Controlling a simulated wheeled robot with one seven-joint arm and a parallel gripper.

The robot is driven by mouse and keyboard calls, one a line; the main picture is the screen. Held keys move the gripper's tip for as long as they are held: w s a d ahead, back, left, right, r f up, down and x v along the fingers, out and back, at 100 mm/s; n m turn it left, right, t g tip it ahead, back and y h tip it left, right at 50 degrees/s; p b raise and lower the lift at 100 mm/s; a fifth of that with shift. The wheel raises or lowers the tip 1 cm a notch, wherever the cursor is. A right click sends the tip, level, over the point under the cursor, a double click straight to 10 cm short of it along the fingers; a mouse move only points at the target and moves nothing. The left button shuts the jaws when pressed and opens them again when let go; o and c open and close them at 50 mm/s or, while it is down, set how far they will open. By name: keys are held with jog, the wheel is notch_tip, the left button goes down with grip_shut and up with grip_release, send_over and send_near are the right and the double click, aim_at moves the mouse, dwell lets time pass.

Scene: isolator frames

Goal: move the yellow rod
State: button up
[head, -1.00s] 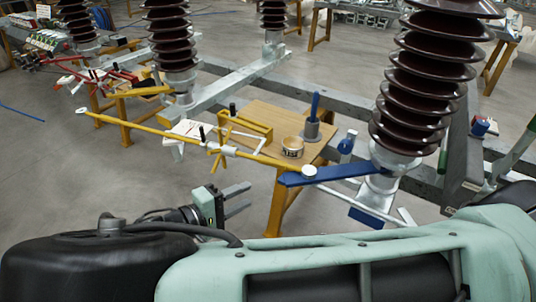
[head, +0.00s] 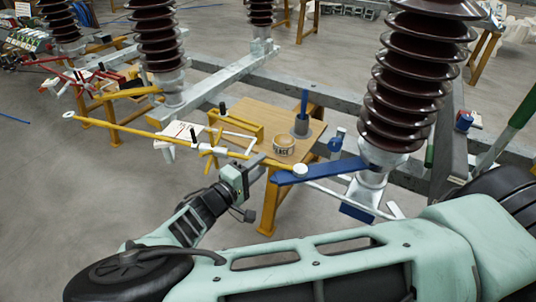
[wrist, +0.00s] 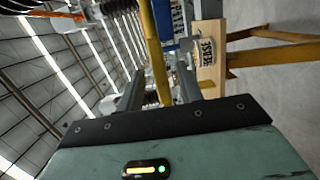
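The long yellow rod (head: 130,129) runs from a pale ring at the left to a round white end by the blue arm (head: 320,172). My gripper (head: 264,164) is close to the rod's right part, near that white end. In the wrist view the rod (wrist: 154,45) passes across the gap between the two open fingers of my gripper (wrist: 160,85). A clear gap shows on each side of the rod. I cannot tell how deep between the fingers it lies. The fingers hide part of the rod's surroundings in the head view.
A brown ribbed insulator (head: 410,90) stands at the right. Red rods (head: 85,76) lie farther left.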

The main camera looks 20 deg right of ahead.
jog(key=shift+p+x, duration=0.35)
jog(key=shift+x, duration=1.8)
jog(key=shift+c, duration=0.3)
grip_shut()
jog(key=d+m+g+b, duration=0.1)
jog(key=g+b, duration=0.1)
jog(key=w+d+m+g+h+b, duration=0.1)
jog(key=g, duration=0.1)
jog(key=shift+m+h+b, duration=0.3)
jog(key=shift+b, duration=0.1)
jog(key=shift+o, duration=0.3)
grip_release()
jog(key=shift+a, duration=0.1)
